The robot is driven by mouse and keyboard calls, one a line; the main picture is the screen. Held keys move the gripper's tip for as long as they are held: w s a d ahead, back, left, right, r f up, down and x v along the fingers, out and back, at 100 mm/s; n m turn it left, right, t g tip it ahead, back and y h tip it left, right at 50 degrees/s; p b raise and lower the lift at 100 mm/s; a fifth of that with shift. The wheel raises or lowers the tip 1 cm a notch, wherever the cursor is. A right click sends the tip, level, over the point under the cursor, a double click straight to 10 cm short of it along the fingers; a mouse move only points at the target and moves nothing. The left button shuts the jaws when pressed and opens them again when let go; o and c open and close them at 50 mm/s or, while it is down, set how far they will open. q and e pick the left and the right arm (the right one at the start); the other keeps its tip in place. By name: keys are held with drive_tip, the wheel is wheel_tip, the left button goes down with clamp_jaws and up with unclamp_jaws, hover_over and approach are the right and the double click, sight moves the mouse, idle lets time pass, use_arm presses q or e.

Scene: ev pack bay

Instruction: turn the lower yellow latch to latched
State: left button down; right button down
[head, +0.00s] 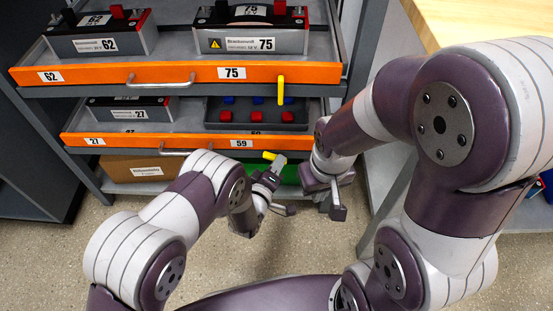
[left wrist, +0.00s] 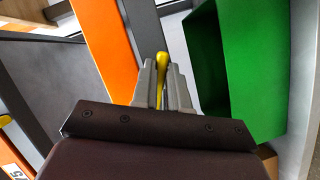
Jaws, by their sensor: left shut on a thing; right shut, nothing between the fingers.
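The lower yellow latch (head: 269,156) is a small handle by the front of the lower orange drawer, right of the 59 label. It lies nearly level in the head view. My left gripper (head: 278,165) is shut on it.
An upper yellow latch (head: 281,90) hangs upright on the upper orange drawer (head: 190,74). Drawer handles (head: 160,82) stick out. Batteries (head: 262,30) stand in the upper drawer. A green bin (left wrist: 250,60) is close beside my left gripper. A wooden worktop (head: 470,18) is at the right.

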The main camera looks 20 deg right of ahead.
use_arm(q)
drive_tip(key=shift+s+d+r+m+y+p, duration=0.1)
drive_tip(key=shift+m+y+p, duration=0.85)
drive_tip(key=shift+m, duration=0.55)
drive_tip(key=shift+d+r+m+y+p, duration=0.15)
drive_tip(key=shift+m+y+p, duration=0.8)
drive_tip(key=shift+m, duration=0.55)
drive_tip(key=shift+s+d+f+m+y+p, duration=0.1)
drive_tip(key=shift+m+y+p, duration=0.8)
drive_tip(key=shift+m, duration=0.6)
drive_tip(key=c, duration=1.1)
unclamp_jaws()
drive_tip(key=shift+c, duration=0.2)
drive_tip(key=shift+r, duration=0.1)
